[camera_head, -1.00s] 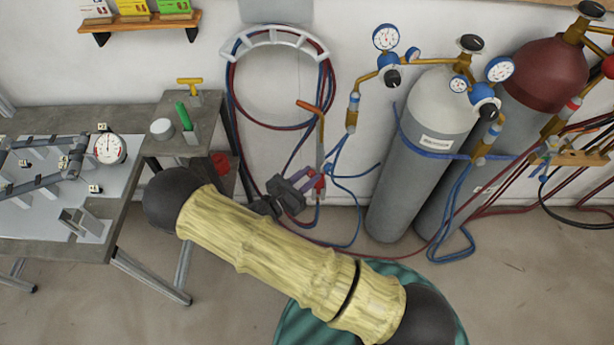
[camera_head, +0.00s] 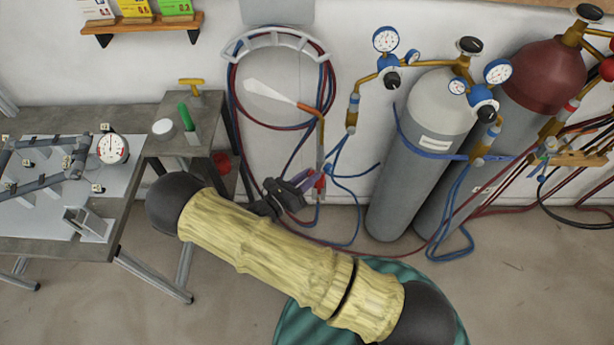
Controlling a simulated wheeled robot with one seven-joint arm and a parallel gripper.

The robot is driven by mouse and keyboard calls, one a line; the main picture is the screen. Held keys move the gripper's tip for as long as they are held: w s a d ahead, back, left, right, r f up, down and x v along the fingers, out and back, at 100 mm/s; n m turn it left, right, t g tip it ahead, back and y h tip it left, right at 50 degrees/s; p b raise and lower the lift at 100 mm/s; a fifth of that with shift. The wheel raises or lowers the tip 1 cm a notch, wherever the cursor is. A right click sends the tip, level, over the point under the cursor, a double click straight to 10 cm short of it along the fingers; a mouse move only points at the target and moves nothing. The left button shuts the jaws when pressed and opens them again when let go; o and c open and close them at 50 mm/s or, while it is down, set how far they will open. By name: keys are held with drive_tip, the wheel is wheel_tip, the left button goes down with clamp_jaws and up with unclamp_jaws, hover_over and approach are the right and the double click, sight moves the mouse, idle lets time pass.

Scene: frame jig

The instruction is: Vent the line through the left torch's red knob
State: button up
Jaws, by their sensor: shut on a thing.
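The left torch (camera_head: 321,140) hangs upright by the wall, with an orange tip bent toward the left. A white plume (camera_head: 268,93) streams up and left from its tip. Its red knob (camera_head: 319,184) is low on the torch body, where the blue and red hoses join. The fingers partly cover the knob.
A grey cylinder (camera_head: 436,106) and a dark red cylinder (camera_head: 545,75) with gauges stand to the right. A hose hanger (camera_head: 276,38) is above. A workbench (camera_head: 120,225) is at left; wooden torch rack (camera_head: 588,158) at far right.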

drive_tip(key=o, duration=1)
drive_tip(key=b+v, duration=0.4)
drive_tip(key=v, duration=1.3)
drive_tip(key=shift+s+a, duration=0.1)
drive_tip(key=shift+s, duration=0.05)
